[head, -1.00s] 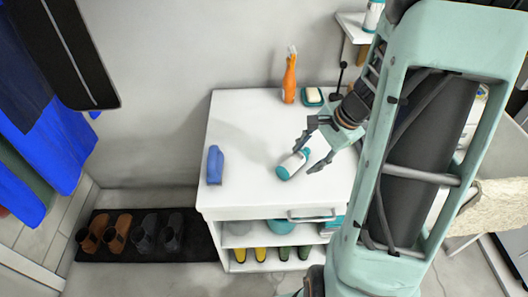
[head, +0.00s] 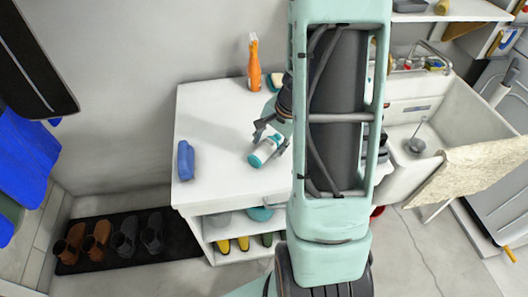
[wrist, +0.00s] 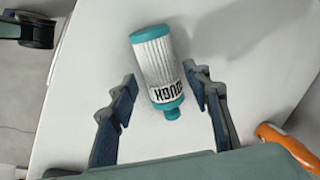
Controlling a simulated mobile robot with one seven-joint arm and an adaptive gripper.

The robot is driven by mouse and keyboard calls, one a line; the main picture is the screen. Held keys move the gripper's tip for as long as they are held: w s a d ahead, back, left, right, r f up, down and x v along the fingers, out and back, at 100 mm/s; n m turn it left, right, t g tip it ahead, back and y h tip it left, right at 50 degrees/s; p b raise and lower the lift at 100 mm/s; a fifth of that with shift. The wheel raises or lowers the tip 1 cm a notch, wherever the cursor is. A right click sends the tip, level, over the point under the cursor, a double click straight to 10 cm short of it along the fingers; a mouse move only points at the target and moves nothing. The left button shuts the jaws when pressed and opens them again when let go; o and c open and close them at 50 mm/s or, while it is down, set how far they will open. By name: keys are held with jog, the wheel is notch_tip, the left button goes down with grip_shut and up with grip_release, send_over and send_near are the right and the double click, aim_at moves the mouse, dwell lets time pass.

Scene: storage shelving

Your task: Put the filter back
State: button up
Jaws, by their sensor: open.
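The filter (head: 264,151) is a white, ribbed cylinder with teal ends and dark lettering. It lies on its side on the white cabinet top (head: 215,125). In the wrist view the filter (wrist: 156,65) lies between the fingers, its narrow teal neck toward my gripper. My gripper (head: 270,138) is open around it; in the wrist view its two fingers (wrist: 160,95) stand apart on either side, with a gap on the left and a smaller one on the right. The place the filter belongs in cannot be made out.
A blue bottle (head: 185,160) lies at the cabinet's left edge. An orange spray bottle (head: 254,65) stands at the back. A white sink (head: 420,110) with a draped towel (head: 470,168) is at right.

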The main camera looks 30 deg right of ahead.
jog(key=x, duration=0.2)
jog(key=shift+w+f, duration=0.1)
jog(key=shift+f, duration=0.2)
jog(key=shift+r, duration=0.1)
jog(key=c, duration=1.2)
jog(key=shift+o, duration=0.2)
